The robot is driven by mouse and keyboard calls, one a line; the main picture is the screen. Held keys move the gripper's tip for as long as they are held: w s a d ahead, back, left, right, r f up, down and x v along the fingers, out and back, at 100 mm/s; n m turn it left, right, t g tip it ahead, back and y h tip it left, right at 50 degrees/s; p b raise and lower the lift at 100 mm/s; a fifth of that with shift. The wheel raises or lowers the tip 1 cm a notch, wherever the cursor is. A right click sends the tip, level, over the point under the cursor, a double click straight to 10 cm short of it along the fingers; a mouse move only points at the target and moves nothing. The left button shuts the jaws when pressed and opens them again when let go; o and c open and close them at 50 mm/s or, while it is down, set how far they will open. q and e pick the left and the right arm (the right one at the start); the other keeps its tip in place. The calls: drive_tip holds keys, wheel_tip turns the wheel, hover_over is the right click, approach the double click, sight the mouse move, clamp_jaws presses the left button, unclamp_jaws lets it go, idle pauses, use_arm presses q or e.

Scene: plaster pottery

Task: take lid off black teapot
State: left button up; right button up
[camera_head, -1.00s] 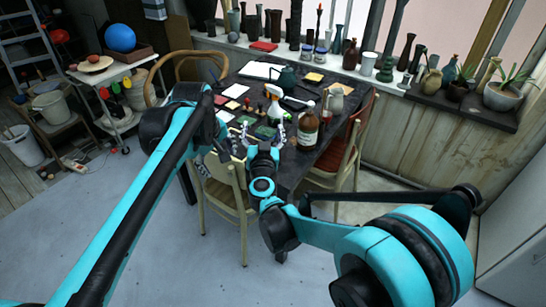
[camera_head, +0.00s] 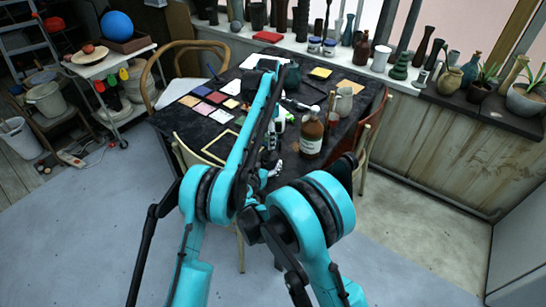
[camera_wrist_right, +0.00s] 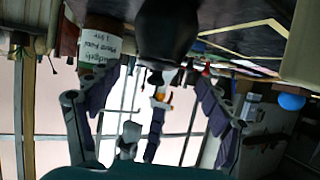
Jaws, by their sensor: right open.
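In the right wrist view, which is upside down, a dark rounded vessel (camera_wrist_right: 166,30) with a small knob hangs from the top. It looks like the black teapot with its lid on. My right gripper (camera_wrist_right: 155,88) has its fingers spread, with the vessel beyond and between them; I see no contact. In the head view the right gripper (camera_head: 272,172) is at the table's near edge, partly behind my arm. A dark teapot (camera_head: 292,78) shows farther back on the table; I cannot tell if it is the same one. My left gripper is hidden behind my left arm.
A brown labelled bottle (camera_head: 311,135) stands right of the right gripper, and also shows in the wrist view (camera_wrist_right: 100,45). Coloured tiles (camera_head: 203,92) and an empty frame (camera_head: 222,147) lie on the table's left. Chairs flank the table. Vases line the sill (camera_head: 345,62).

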sight(270, 153)
drive_tip(key=x, duration=0.7)
drive_tip(key=shift+s+r, duration=0.1)
drive_tip(key=c, duration=1.7)
use_arm(q)
drive_tip(key=shift+r, duration=0.1)
drive_tip(key=c, duration=0.4)
use_arm(e)
drive_tip(key=shift+c, duration=0.2)
use_arm(q)
drive_tip(key=shift+s+a+r, duration=0.1)
drive_tip(key=shift+a+r, duration=0.1)
drive_tip(key=shift+a, duration=0.15)
drive_tip(key=shift+c, duration=0.9)
drive_tip(key=s+a+r+n+t+h, duration=0.1)
drive_tip(key=a+r+n+h, duration=0.1)
drive_tip(key=a+r+h, duration=0.25)
drive_tip(key=x, duration=1.1)
drive_tip(key=shift+d+f, duration=0.25)
drive_tip(key=shift+f, duration=0.05)
drive_tip(key=shift+c, duration=0.3)
clamp_jaws()
